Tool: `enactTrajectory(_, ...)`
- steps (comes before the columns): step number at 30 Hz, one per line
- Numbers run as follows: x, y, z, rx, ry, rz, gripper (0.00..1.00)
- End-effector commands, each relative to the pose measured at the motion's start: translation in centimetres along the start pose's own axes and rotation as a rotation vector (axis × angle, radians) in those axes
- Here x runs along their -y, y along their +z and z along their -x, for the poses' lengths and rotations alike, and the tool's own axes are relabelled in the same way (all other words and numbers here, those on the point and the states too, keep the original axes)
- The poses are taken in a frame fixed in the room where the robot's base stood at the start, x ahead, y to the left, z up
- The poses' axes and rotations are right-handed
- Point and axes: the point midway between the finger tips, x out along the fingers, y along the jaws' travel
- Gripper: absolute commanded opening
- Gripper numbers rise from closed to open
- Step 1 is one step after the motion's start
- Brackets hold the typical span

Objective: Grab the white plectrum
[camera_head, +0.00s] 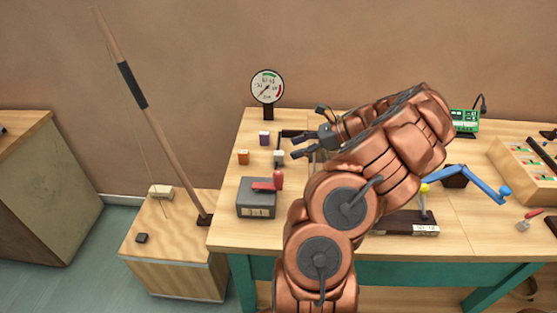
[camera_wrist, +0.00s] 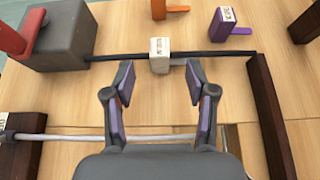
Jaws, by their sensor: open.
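The white plectrum (camera_wrist: 159,52) is a small white block with dark lettering on its face. It stands on the table in the wrist view, just ahead of the gap between my fingertips. In the head view it is a small pale block (camera_head: 278,158) just left of my gripper (camera_head: 287,143). My gripper is open and empty. In the wrist view its two fingers (camera_wrist: 160,82) spread to either side of the plectrum's line, and no contact shows. The plectrum's lower part and base are hard to make out.
A purple labelled block (camera_wrist: 228,27) and an orange block (camera_head: 243,157) stand near the plectrum. A grey box (camera_head: 256,199) with a red lever is left-front. A thin dark bar (camera_wrist: 215,54) runs by the plectrum; a dark beam (camera_wrist: 270,120) lies right. A dial gauge (camera_head: 267,87) stands behind.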

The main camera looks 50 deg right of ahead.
Motion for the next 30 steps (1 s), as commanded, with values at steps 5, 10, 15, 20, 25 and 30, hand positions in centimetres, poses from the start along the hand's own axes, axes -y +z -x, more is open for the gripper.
enactTrajectory(5, -0.1, 0.1, -1.6, 0.001, 0.003, 0.002, 0.56)
enactTrajectory(10, -0.2, 0.3, -3.0, 0.002, 0.007, 0.001, 0.56)
enactTrajectory(15, -0.1, 0.4, -5.3, 0.0, 0.006, 0.002, 0.56)
enactTrajectory(20, -0.1, 0.3, -6.7, 0.0, 0.003, 0.003, 0.56)
enactTrajectory(25, -0.1, 0.3, -6.7, -0.001, 0.002, 0.003, 0.56)
enactTrajectory(30, -0.1, 0.3, -6.7, -0.001, 0.002, 0.003, 0.42)
